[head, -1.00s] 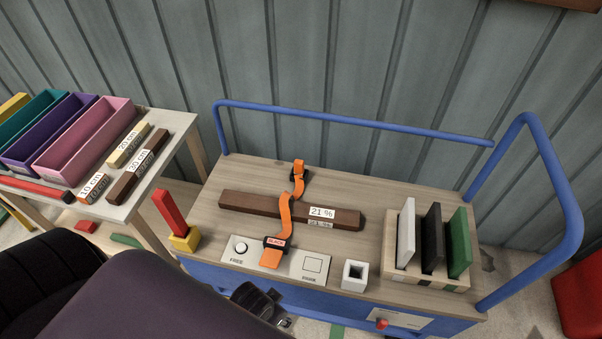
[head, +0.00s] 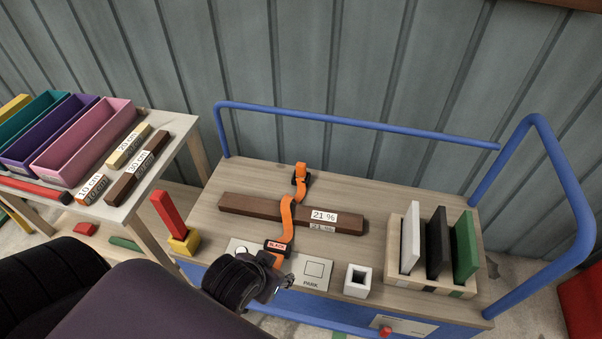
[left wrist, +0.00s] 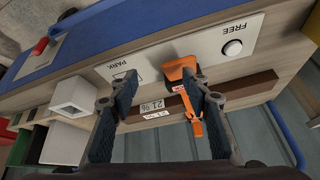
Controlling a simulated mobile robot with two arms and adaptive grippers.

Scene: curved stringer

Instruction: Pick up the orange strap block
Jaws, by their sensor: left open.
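The strap runs over a dark brown bar labelled 21 % (head: 255,206). My left gripper (head: 282,287) is low at the cart's front edge, just in front of the block; its body hides the FREE side of the plate. In the left wrist view my left gripper (left wrist: 160,77) is open and empty. There the orange block (left wrist: 178,67) shows beyond the right-hand finger, which partly covers it. My right gripper is not in view.
The PARK plate (head: 312,275) and a white square holder (head: 357,280) are right of the gripper. A rack (head: 400,278) holds upright panels. A red stick in a yellow base (head: 184,243) stands at the left. Blue rails (head: 350,123) border the cart.

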